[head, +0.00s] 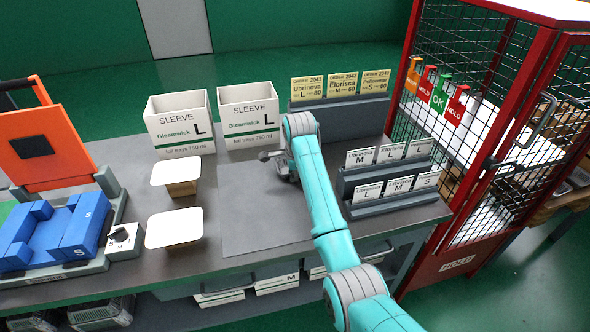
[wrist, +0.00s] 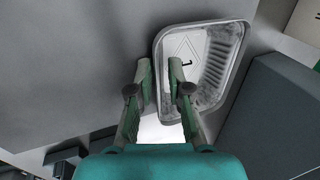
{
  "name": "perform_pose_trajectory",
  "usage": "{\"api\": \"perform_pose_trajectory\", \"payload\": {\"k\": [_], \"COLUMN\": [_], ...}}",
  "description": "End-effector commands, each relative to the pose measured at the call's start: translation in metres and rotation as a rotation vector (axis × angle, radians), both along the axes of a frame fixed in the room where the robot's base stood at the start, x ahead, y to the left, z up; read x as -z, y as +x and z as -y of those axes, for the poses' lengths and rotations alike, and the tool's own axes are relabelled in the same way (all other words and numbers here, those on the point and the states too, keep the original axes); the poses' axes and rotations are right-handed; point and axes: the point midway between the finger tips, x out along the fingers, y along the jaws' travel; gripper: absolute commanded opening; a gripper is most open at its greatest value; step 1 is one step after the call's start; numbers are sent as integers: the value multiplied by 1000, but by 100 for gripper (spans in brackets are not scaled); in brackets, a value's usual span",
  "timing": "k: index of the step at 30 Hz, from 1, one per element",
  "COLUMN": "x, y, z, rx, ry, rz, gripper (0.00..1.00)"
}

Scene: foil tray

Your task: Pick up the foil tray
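The foil tray (wrist: 228,45) shows in the wrist view as a shallow silver tray with ribbed walls and an "L" mark on its floor. My gripper (wrist: 160,66) is at the tray's left side, with a visible gap between its fingers. The right finger overlaps the tray's inside and the left finger is outside its left wall. I cannot tell whether either finger touches the wall. In the head view my gripper (head: 272,156) is low over the grey mat, and the arm hides this tray.
Two white-lidded trays (head: 176,172) (head: 174,228) stand left of the grey mat (head: 255,205). Two sleeve boxes (head: 180,122) (head: 249,119) stand behind. Card racks (head: 388,184) are close on the right, and a blue press fixture (head: 55,235) is far left. A red cage (head: 470,150) stands beyond the bench.

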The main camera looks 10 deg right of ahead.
Motion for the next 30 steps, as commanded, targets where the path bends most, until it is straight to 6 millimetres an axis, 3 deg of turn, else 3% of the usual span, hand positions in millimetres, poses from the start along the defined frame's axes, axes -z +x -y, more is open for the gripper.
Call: {"api": "perform_pose_trajectory", "payload": {"k": [10,11,13,25,30], "x": [10,10,10,9,-7], "y": [3,3,3,3,3], "z": [0,0,0,0,0], "rx": [1,1,1,0,1], "ry": [0,0,0,0,0], "rz": [0,0,0,-1,3], "gripper": [18,15,0,0,0]}}
